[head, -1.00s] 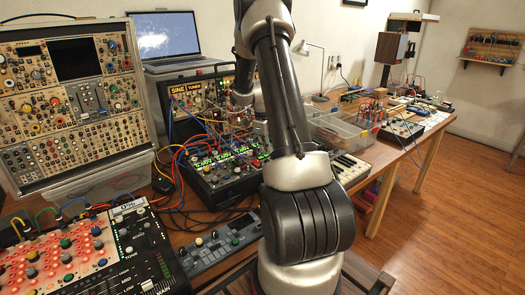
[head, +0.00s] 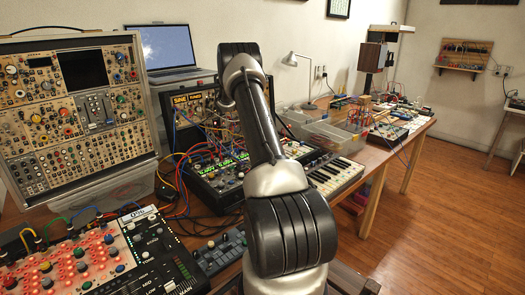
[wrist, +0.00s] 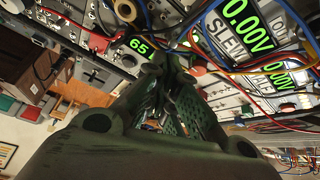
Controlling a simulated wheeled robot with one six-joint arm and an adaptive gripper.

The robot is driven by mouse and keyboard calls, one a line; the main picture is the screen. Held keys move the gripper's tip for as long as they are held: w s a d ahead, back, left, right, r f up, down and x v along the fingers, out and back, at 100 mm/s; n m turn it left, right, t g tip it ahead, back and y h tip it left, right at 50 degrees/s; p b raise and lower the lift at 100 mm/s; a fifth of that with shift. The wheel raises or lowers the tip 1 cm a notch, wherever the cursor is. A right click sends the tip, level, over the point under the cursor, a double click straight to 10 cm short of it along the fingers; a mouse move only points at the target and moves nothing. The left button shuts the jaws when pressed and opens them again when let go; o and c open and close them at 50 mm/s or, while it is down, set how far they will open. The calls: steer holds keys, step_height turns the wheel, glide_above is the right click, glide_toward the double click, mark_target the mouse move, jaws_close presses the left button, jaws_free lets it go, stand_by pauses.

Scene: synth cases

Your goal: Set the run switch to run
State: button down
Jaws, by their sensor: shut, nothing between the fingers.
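My gripper (wrist: 162,68) is shut and empty in the wrist view, its dark green fingers pointing at a panel of modules. A small green display reading 65 (wrist: 139,45) is just left of and beyond the fingertips. Whether the fingers touch the panel I cannot tell. I cannot pick out a run switch in either view; some controls near the fingertips are hidden by the fingers. In the head view my arm hides the gripper, and black modules with green displays (head: 222,170) stand beside the arm.
In the head view stand a tall synth case (head: 80,110), a mixer (head: 150,245), a laptop (head: 160,45) and a small keyboard (head: 335,175). The floor at right is clear.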

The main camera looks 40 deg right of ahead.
steer(key=shift+r, duration=0.8)
steer(key=v, duration=1.2)
